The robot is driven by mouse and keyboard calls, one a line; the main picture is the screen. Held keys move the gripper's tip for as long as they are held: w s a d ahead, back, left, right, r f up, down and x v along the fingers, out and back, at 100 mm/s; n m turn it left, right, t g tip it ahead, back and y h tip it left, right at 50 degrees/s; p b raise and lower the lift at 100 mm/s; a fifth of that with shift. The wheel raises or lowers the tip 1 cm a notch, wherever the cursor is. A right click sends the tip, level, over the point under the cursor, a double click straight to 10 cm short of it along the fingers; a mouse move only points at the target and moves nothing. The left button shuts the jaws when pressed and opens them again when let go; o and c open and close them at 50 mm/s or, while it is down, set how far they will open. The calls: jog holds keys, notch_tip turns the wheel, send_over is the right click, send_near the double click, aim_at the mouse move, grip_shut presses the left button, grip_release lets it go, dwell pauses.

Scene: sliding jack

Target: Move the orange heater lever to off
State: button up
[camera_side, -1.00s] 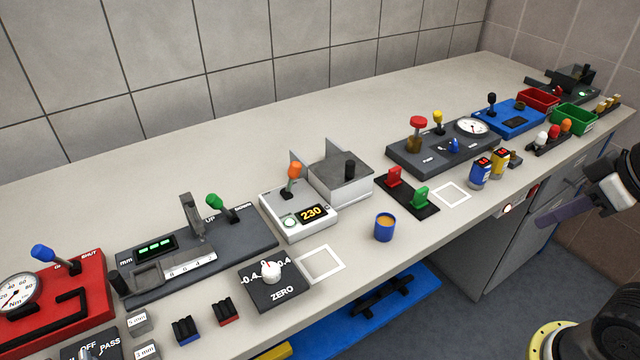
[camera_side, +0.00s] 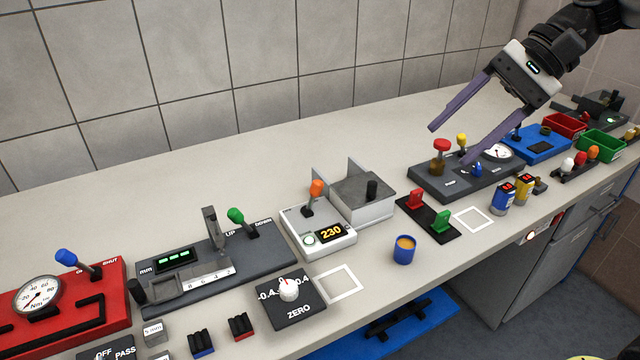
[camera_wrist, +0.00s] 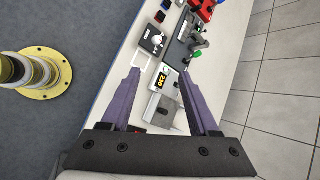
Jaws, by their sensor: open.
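The orange heater lever (camera_side: 316,189) stands up from the back of a white heater box (camera_side: 318,236), whose display reads 230 beside a round green-lit button. The lever leans slightly to the right in the side view. In the wrist view the heater box (camera_wrist: 161,81) lies between and beyond my fingers; the lever is hard to make out there. My gripper (camera_side: 450,145) is open and empty, high above the bench to the right of the heater, over the grey pump panel area. It also shows in the wrist view (camera_wrist: 165,80) with its two purple fingers wide apart.
A grey metal box with a black knob (camera_side: 371,190) stands right of the heater. A green-levered gauge panel (camera_side: 236,217) is at its left. A blue cup (camera_side: 404,251) and a ZERO dial box (camera_side: 290,305) are nearer the front edge. The bench behind is clear.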

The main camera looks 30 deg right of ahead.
jog(key=w+f+m+y, duration=0.1)
jog(key=w+m+y, duration=0.2)
jog(key=w, duration=0.8)
jog(key=w+d+f+m+g+y, duration=0.1)
jog(key=w+d+f+m+y, duration=0.15)
jog(key=w+f, duration=0.75)
jog(key=m, duration=0.2)
send_near(319, 181)
jog(key=v, duration=0.3)
jog(key=shift+s+d+f, duration=0.1)
jog(key=shift+d+f, duration=0.05)
jog(key=shift+f, duration=0.05)
jog(key=shift+f+m, duration=0.2)
jog(key=shift+m, duration=0.05)
jog(key=x, duration=1.3)
jog(key=shift+a, duration=0.3)
grip_shut()
jog(key=shift+d, duration=0.1)
